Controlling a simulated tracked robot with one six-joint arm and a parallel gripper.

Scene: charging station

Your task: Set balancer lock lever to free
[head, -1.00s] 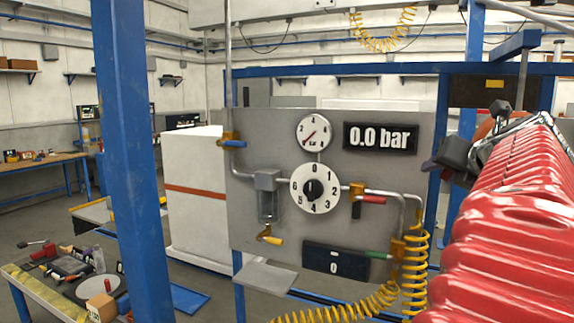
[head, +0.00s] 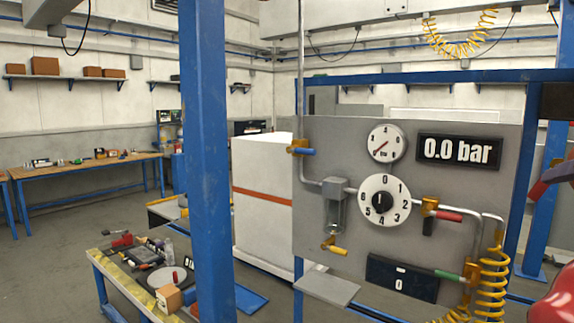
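I cannot pick out the balancer lock lever for certain in the head view. A grey panel (head: 325,215) carries several small coloured handles: blue (head: 303,152) at the upper left, red (head: 448,215) right of the dial, green (head: 450,275) at the lower right and yellow (head: 336,249) at the lower left. No contact with the panel shows.
The panel has a round gauge (head: 386,143), a display (head: 458,150) reading 0.0 bar and a numbered dial (head: 383,201). A blue post (head: 205,160) stands left of it. A cluttered low table (head: 120,292) is at the lower left. Yellow coiled hoses (head: 493,275) hang at the right.

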